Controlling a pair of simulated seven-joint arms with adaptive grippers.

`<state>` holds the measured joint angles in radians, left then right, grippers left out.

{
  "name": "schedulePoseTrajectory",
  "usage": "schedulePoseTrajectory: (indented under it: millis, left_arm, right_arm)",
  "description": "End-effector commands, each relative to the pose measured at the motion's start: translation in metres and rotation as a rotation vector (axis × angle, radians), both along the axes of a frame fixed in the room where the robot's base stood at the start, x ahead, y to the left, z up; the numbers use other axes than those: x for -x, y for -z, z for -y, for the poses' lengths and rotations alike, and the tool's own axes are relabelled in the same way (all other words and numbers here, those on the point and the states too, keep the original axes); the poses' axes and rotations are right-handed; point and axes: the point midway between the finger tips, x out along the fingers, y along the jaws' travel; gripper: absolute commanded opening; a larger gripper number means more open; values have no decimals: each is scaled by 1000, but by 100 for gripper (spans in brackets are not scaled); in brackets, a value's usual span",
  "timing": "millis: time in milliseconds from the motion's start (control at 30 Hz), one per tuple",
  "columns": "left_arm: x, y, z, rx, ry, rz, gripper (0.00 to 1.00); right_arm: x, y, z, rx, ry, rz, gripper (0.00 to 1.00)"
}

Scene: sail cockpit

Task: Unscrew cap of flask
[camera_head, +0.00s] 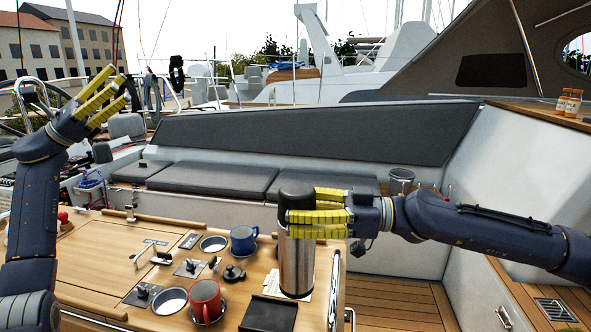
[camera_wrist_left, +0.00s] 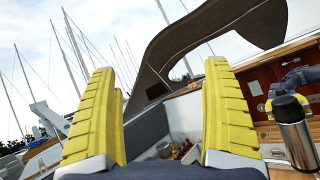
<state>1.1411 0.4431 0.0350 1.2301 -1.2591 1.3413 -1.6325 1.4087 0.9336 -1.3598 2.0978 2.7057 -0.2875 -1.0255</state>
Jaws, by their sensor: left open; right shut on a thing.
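The flask (camera_head: 297,262) is a tall steel cylinder standing upright at the right end of the wooden table. Its black cap (camera_head: 296,194) is on top. My right gripper (camera_head: 290,224) comes in from the right with its yellow fingers shut around the upper part of the flask, just below the cap. My left gripper (camera_head: 112,92) is raised at the upper left, open and empty, well away from the flask. The left wrist view shows its two yellow fingers (camera_wrist_left: 160,115) spread apart, with the flask (camera_wrist_left: 299,142) and cap (camera_wrist_left: 288,108) at the right edge.
On the table (camera_head: 90,262) stand a red mug (camera_head: 205,300) and a blue mug (camera_head: 243,240), left of the flask. Two round steel cup holders (camera_head: 170,300) and a dark square plate (camera_head: 268,314) lie nearby. Grey cushions (camera_head: 232,180) line the bench behind.

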Motion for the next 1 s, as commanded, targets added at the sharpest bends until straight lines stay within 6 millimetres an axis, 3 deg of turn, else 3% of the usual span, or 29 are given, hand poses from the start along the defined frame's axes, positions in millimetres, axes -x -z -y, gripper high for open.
schedulePoseTrajectory:
  millis: [33,233,567,767,1000]
  left_arm:
    - [3,-7,21,-40,14,29,83]
    - [18,-22,102,-208,65,150,83]
    - [59,-27,233,-513,167,394,83]
    - [93,-14,308,-726,244,579,83]
    - [135,23,380,-1018,365,830,83]
  right_arm:
    - [0,-1,0,-1,0,1,0]
    - [0,-1,0,-1,0,1,0]
    - [0,-1,0,-1,0,1,0]
    - [0,-1,0,-1,0,1,0]
    - [0,-1,0,-1,0,1,0]
